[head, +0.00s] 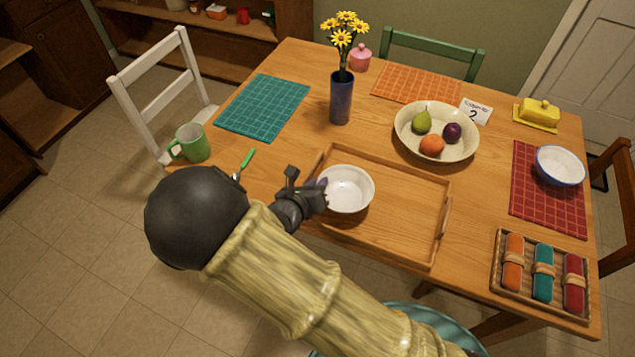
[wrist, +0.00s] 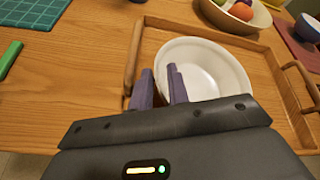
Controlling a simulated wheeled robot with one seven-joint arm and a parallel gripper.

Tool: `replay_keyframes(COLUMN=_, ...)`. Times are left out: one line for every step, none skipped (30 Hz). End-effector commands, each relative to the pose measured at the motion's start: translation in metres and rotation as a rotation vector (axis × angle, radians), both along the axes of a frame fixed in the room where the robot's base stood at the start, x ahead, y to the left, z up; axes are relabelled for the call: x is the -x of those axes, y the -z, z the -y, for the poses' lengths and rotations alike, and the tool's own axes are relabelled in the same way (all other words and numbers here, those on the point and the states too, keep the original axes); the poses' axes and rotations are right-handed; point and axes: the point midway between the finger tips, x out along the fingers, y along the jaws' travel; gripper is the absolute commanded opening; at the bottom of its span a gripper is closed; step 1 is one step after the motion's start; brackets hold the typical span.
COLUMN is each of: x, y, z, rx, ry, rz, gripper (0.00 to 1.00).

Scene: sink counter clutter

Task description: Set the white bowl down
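The white bowl (head: 347,189) is upright over the left part of the wooden tray (head: 388,258); I cannot tell whether its base touches the tray floor. My gripper (head: 318,190) is at the bowl's left side. In the wrist view, the purple fingers of my gripper (wrist: 162,86) are close together at the near left rim of the white bowl (wrist: 210,70), one outside and one inside, shut on its wall. The bowl looks empty. The lower part of the gripped wall is hidden by the fingers.
The tray's right half is bare. A fruit bowl (head: 401,133) and a blue vase (head: 341,98) stand behind it. A green mug (head: 192,143) and a green-handled utensil (head: 247,158) are left. A blue-rimmed bowl (head: 560,166) and a napkin basket (head: 498,262) are right.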

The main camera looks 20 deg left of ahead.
Motion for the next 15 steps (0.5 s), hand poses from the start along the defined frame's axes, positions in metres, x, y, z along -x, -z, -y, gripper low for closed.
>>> replay_keyframes(x=0.007, y=-0.003, z=-0.002, rx=-0.002, ry=-0.003, rz=-0.002, gripper=0.17)
replay_keyframes(x=0.01, y=-0.005, z=-0.003, rx=-0.003, ry=-0.004, rz=-0.002, gripper=0.17)
replay_keyframes(x=0.016, y=-0.008, z=-0.003, rx=-0.004, ry=-0.002, rz=-0.001, gripper=0.17)
replay_keyframes(x=0.021, y=-0.01, z=-0.004, rx=-0.003, ry=-0.004, rz=-0.001, gripper=0.17)
replay_keyframes(x=0.026, y=-0.013, z=-0.005, rx=-0.003, ry=-0.004, rz=-0.001, gripper=0.17)
replay_keyframes(x=0.033, y=-0.017, z=-0.006, rx=-0.004, ry=-0.003, rz=-0.002, gripper=0.17)
replay_keyframes(x=0.039, y=-0.019, z=-0.007, rx=-0.004, ry=-0.004, rz=-0.002, gripper=0.17)
replay_keyframes(x=0.044, y=-0.022, z=-0.008, rx=-0.004, ry=-0.005, rz=-0.001, gripper=0.17)
replay_keyframes(x=0.051, y=-0.025, z=-0.009, rx=-0.004, ry=-0.004, rz=-0.001, gripper=0.17)
replay_keyframes(x=0.057, y=-0.028, z=-0.009, rx=-0.003, ry=-0.004, rz=-0.001, gripper=0.17)
replay_keyframes(x=0.063, y=-0.03, z=-0.01, rx=-0.002, ry=-0.004, rz=-0.002, gripper=0.17)
replay_keyframes(x=0.069, y=-0.034, z=-0.011, rx=-0.004, ry=-0.004, rz=-0.001, gripper=0.17)
replay_keyframes(x=0.074, y=-0.036, z=-0.012, rx=-0.004, ry=-0.004, rz=-0.001, gripper=0.17)
replay_keyframes(x=0.079, y=-0.038, z=-0.013, rx=-0.003, ry=-0.004, rz=-0.001, gripper=0.17)
replay_keyframes(x=0.085, y=-0.041, z=-0.013, rx=-0.003, ry=-0.004, rz=-0.002, gripper=0.17)
